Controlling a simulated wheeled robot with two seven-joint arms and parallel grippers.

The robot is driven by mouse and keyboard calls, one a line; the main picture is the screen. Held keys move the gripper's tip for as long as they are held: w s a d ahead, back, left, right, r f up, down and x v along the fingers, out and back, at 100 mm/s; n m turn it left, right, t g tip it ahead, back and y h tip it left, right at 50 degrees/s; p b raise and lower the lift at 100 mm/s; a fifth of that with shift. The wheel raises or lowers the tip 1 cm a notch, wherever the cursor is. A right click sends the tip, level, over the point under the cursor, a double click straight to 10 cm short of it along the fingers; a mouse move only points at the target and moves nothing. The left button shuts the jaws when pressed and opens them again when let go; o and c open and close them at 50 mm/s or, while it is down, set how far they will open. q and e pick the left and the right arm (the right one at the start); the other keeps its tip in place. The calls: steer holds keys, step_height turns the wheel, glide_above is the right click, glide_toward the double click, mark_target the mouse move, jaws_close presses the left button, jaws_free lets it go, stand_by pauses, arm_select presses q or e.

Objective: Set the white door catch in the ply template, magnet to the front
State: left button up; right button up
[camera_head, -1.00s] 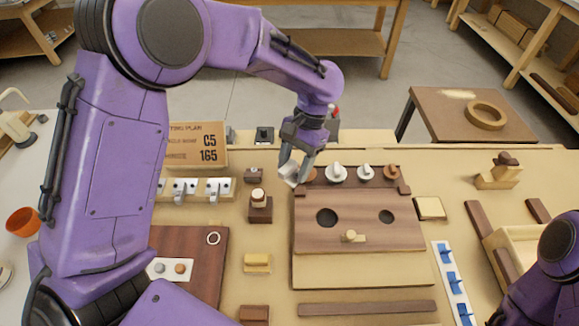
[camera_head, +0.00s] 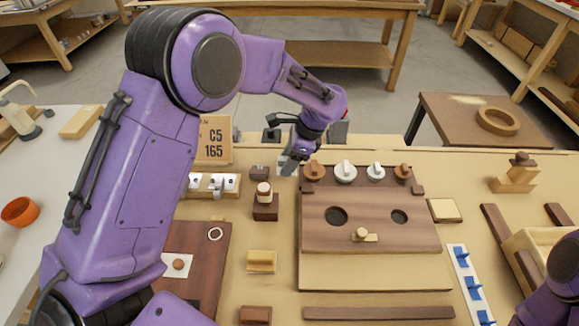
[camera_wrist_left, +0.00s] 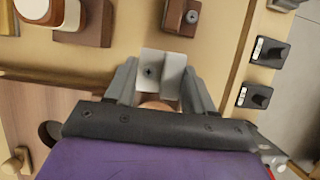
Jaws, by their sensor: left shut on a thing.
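My left gripper (camera_head: 288,166) is shut on a small whitish piece, which I take for the white door catch (camera_wrist_left: 160,72). In the left wrist view the catch sits between the two grey fingers (camera_wrist_left: 160,88), with a dark cross-shaped mark on its face. I cannot make out its magnet. In the head view the gripper is just left of the back left corner of the brown board with two round holes (camera_head: 370,236). I cannot tell for sure which piece is the ply template. My right gripper is out of view.
Brown and white knobs (camera_head: 346,172) line the board's back edge. A small brown block (camera_head: 259,172), a jar on a block (camera_head: 264,193) and a wooden rail with white fittings (camera_head: 212,186) stand left of the gripper. A cardboard box (camera_head: 215,140) is behind them.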

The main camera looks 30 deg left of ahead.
arm_select(q)
steer(key=shift+a+f, duration=0.25)
steer(key=shift+f, duration=0.2)
steer(key=f, duration=0.2)
steer(key=w+f, duration=0.1)
steer(key=f, duration=0.1)
steer(key=shift+w, duration=0.1)
steer(key=shift+s+r, duration=0.1)
steer(key=shift+s, duration=0.2)
steer(key=o, duration=0.8)
steer(key=shift+w+f, duration=0.15)
steer(key=shift+f, duration=0.05)
steer(key=shift+r, duration=0.25)
steer(key=v, duration=1.2)
